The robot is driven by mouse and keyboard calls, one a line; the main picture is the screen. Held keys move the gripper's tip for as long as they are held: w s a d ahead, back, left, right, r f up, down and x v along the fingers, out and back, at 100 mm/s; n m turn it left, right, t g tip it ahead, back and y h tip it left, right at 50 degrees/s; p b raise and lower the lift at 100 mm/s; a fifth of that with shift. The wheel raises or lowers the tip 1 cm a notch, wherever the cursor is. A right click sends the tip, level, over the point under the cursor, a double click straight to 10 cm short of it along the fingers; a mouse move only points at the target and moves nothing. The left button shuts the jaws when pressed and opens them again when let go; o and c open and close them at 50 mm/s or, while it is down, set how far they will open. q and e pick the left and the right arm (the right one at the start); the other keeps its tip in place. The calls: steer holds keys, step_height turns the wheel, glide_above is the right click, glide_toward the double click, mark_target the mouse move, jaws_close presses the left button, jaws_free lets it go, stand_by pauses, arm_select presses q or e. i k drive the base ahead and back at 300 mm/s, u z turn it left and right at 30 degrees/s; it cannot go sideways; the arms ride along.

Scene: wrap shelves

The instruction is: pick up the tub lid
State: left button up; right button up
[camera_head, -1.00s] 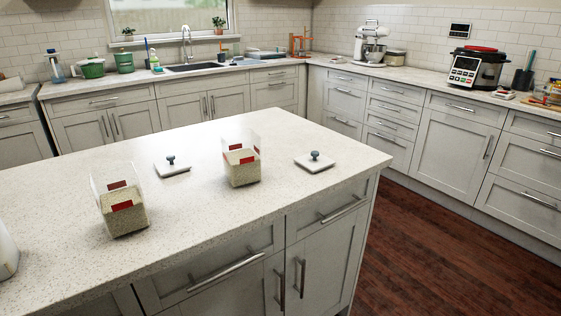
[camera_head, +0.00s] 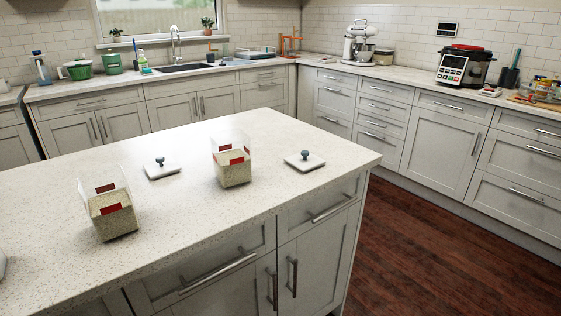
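Two white square tub lids with dark blue-grey knobs lie flat on the island counter. One lid (camera_head: 162,171) lies between the two tubs, a little behind them. The other lid (camera_head: 305,163) lies to the right, near the counter's right end. A clear square tub (camera_head: 111,215) with a red label and grainy pale contents stands open at the left. A second such tub (camera_head: 232,168) stands open between the two lids. Neither of my grippers is in view.
The speckled island counter (camera_head: 60,237) has clear room around the lids and tubs. A white object (camera_head: 2,263) is cut off at the left edge. Cabinets and a back counter with a sink (camera_head: 187,68), stand mixer (camera_head: 360,45) and multicooker (camera_head: 465,66) line the walls.

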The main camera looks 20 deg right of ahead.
mark_target(304, 160)
steer(key=u, duration=3.15)
steer(key=k, duration=1.65)
steer(key=z, duration=2.2)
